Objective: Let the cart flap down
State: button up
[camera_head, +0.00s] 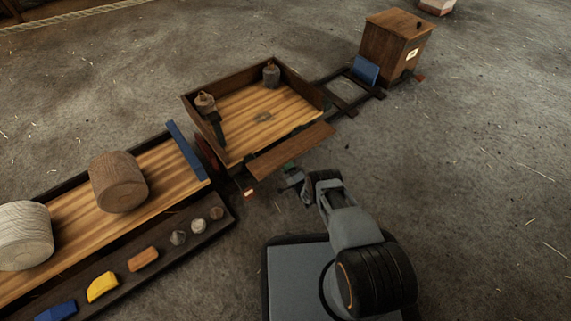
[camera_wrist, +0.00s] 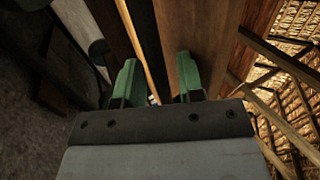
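The cart (camera_head: 303,86) is an open wooden box with a striped plank floor, in the middle of the head view. Its flap (camera_head: 291,152), a brown board, leans outward along the near right side, with a gap between it and the floor. My gripper (camera_head: 290,169) is low at the flap's outer edge, and its fingertips are partly hidden there. In the wrist view my gripper (camera_wrist: 158,78) has its two green fingers apart. A brown board (camera_wrist: 188,40) shows behind the right finger; whether they touch, I cannot tell.
Two small weights, one grey (camera_head: 271,75) and one topped brown (camera_head: 205,103), stand in the cart. A wooden bench (camera_head: 213,213) with drums and small blocks is at left. A wooden box (camera_head: 390,45) stands behind the rail frame. The floor at right is clear.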

jog(key=shift+s, duration=0.1)
jog(key=v, duration=0.7)
jog(key=shift+p, duration=0.3)
jog(key=shift+s+d+f, duration=0.1)
jog(key=shift+s, duration=0.05)
